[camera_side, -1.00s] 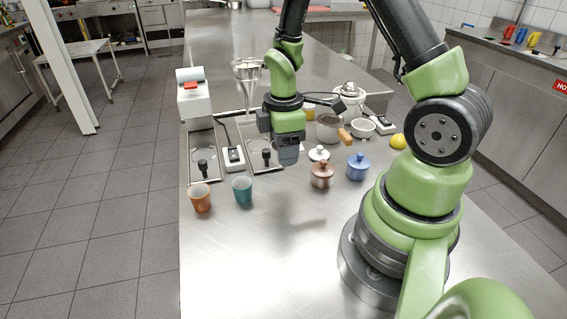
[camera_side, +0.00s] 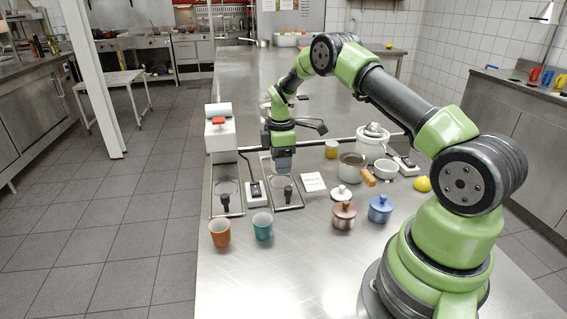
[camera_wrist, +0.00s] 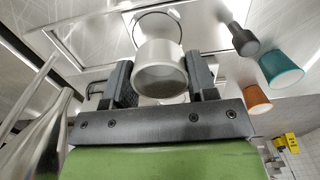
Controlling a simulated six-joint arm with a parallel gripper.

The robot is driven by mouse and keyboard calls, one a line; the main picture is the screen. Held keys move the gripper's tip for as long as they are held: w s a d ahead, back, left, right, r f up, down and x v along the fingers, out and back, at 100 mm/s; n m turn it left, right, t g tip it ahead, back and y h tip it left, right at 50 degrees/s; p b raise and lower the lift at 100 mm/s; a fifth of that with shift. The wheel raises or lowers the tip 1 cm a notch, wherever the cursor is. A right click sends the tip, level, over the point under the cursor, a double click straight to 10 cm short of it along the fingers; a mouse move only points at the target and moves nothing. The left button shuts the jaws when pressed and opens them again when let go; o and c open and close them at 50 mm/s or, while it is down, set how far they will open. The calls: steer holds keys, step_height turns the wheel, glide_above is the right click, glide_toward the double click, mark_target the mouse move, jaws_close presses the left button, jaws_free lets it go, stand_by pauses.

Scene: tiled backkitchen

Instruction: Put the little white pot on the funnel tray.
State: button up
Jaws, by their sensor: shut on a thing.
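My gripper (camera_side: 283,163) is shut on the little white pot (camera_wrist: 160,72), which sits between the two dark fingers in the wrist view, its round mouth toward the camera. In the side view the fingers hide the pot. The gripper is over the back part of the right-hand metal tray (camera_side: 296,205), which has a black-handled piece (camera_side: 288,194) at its front. A ring (camera_wrist: 140,39) on the tray shows beyond the pot in the wrist view. The shiny funnel (camera_wrist: 42,125) is close on the left there; in the side view my arm mostly hides it.
A teal cup (camera_side: 262,226) and an orange cup (camera_side: 220,233) stand in front of the trays. A white lid (camera_side: 342,192), brown pot (camera_side: 343,215) and blue pot (camera_side: 380,209) are to the right. The left tray (camera_side: 215,205) lies beside a switch box (camera_side: 256,195). The front counter is clear.

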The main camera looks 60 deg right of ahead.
steer(key=shift+w+d+f, duration=0.1)
steer(key=shift+d+f, duration=0.05)
steer(key=shift+f, duration=1.65)
steer(key=shift+f, duration=0.2)
steer(key=o, duration=1.4)
steer(key=shift+r, duration=3.5)
